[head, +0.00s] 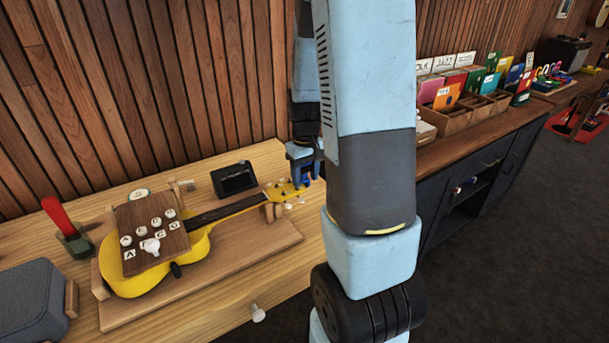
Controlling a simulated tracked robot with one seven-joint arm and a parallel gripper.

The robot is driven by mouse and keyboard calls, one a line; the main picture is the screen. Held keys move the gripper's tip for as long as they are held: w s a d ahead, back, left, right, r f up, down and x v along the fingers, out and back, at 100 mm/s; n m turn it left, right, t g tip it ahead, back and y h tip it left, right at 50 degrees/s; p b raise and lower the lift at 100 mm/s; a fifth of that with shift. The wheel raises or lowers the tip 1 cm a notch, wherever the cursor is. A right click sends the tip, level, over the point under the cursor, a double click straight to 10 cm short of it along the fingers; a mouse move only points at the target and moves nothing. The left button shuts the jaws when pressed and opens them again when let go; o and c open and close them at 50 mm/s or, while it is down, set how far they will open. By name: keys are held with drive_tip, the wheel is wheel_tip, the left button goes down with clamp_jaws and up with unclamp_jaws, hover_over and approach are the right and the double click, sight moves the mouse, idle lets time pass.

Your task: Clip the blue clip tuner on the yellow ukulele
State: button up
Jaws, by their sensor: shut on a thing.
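The yellow ukulele (196,252) lies on a wooden stand board on the workbench, its neck running right and away to the headstock (284,191). A brown panel with lettered knobs covers much of its body. My gripper (302,162) is at the headstock end, shut on the blue clip tuner (306,173). The tuner is small and partly hidden by the gripper. It appears right at the headstock; I cannot tell whether it touches or grips it.
A small black device (234,179) stands behind the neck. A red-handled item in a green holder (72,240) and a grey speaker (32,300) stand at left. Record crates (455,118) stand on the counter at right.

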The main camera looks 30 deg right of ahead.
drive_tip(key=shift+a, duration=0.5)
idle(0.5)
drive_tip(key=o, duration=1.1)
wheel_tip(320, 180, up, 14)
drive_tip(key=shift+f, duration=0.1)
drive_tip(key=s+a+r+t, duration=0.2)
drive_tip(key=s+a+r, duration=0.3)
drive_tip(key=s, duration=0.3)
drive_tip(key=s+a+r+t, duration=0.3)
drive_tip(key=s+a+r, duration=0.3)
drive_tip(key=s+a, duration=0.1)
drive_tip(key=shift+s+r+t, duration=0.15)
drive_tip(key=shift+s+t, duration=0.15)
drive_tip(key=shift+s, duration=0.55)
